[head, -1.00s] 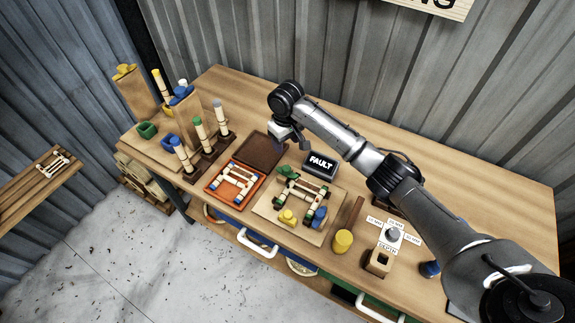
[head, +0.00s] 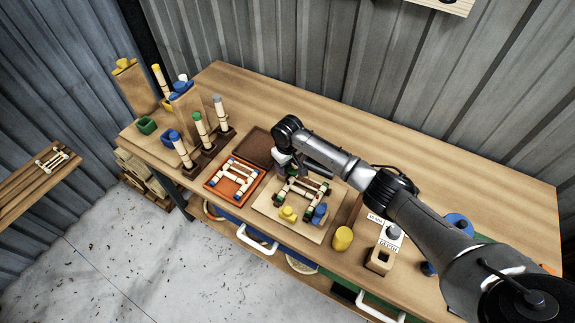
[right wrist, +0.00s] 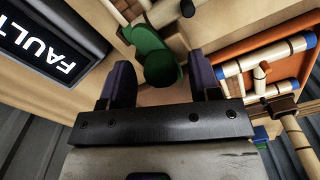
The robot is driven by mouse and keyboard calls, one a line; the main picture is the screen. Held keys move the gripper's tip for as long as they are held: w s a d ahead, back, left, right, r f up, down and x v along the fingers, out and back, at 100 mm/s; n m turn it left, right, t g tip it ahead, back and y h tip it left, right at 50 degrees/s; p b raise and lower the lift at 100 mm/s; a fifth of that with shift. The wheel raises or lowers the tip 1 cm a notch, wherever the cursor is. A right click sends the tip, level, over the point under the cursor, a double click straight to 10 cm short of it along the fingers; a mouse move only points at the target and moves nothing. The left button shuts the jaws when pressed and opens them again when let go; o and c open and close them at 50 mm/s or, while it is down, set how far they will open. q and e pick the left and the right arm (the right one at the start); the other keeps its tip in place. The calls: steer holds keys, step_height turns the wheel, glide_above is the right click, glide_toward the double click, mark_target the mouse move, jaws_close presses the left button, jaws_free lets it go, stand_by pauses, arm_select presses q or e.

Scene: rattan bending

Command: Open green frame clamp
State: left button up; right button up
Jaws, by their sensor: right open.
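The green frame clamp (right wrist: 148,45) shows in the right wrist view, between and just beyond the two dark fingers of my right gripper (right wrist: 161,70). The fingers are open, one on either side of the clamp's rounded green end, with gaps visible. In the head view my right gripper (head: 284,163) is low over the back-left corner of the clamp board (head: 268,206) and hides most of the green clamp. A rattan frame (head: 306,188) lies on that board. My left gripper is not in view.
A yellow clamp (head: 288,214) and a blue clamp (head: 320,212) stand on the board's front side. The FAULT display (right wrist: 45,40) is close beside my right gripper. An orange tray (head: 211,190) with a rattan piece is left of the board. The bench's back right is clear.

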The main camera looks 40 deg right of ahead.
steer(key=shift+f, duration=0.25)
steer(key=c, duration=0.9)
